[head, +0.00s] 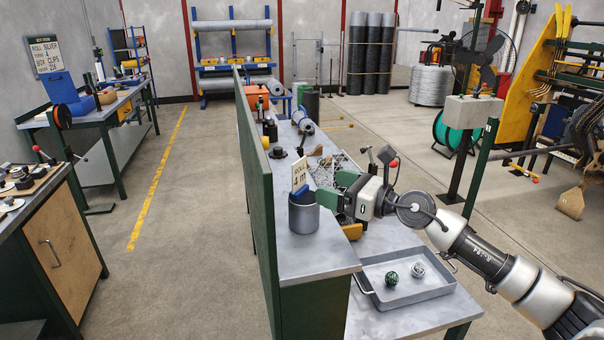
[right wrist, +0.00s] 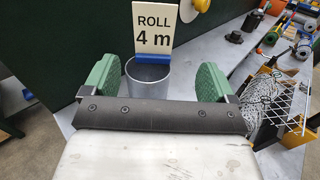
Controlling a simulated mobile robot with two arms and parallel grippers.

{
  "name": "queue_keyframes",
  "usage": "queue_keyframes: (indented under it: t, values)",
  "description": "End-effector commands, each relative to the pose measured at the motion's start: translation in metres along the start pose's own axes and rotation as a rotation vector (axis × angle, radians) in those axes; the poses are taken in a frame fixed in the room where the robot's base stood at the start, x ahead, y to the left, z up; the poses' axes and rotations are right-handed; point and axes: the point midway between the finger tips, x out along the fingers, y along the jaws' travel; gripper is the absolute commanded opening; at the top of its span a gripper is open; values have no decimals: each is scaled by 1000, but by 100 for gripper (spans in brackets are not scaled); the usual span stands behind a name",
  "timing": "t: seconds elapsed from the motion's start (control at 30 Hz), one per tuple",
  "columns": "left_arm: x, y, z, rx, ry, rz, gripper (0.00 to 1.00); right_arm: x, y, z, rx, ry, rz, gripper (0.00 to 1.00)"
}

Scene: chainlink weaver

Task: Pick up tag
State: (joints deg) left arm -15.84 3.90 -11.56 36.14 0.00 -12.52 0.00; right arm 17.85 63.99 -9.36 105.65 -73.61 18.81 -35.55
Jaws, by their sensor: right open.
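The tag (head: 299,172) is a cream card reading "ROLL 4 m" with a blue lower edge. It stands upright in a grey metal cup (head: 303,217) on the bench. In the right wrist view the tag (right wrist: 155,27) rises from the cup (right wrist: 147,80), ahead of the gripper. My right gripper (head: 335,198) has green finger pads and is open. In the right wrist view, its pads (right wrist: 142,86) appear on either side of the cup, with nothing held between them. In the head view it is just right of the cup. My left gripper is not in view.
A dark green panel (head: 258,180) stands along the bench's left edge, close to the cup. A grey tray (head: 432,291) with a green ball and a pale ball sits on the lower bench in front. Wire mesh (right wrist: 270,105) and tools lie to the right.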

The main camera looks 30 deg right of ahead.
Motion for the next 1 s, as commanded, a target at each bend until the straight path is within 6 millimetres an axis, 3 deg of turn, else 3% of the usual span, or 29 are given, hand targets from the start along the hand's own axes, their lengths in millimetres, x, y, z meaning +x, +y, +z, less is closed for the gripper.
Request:
queue_keyframes:
  t: [0.13,0.3,0.43,0.57,0.8,1.0]
  values:
    - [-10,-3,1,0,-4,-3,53,9,-3,6,-21,11,-1,87]
    - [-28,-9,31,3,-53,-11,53,35,-2,6,-17,9,0,87]
    - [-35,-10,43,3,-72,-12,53,50,-2,4,-18,10,0,87]
    - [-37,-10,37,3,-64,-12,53,58,-2,3,-18,11,1,87]
    - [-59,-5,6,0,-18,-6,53,89,-2,8,-15,10,2,87]
    - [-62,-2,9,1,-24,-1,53,107,-3,4,-16,11,1,87]
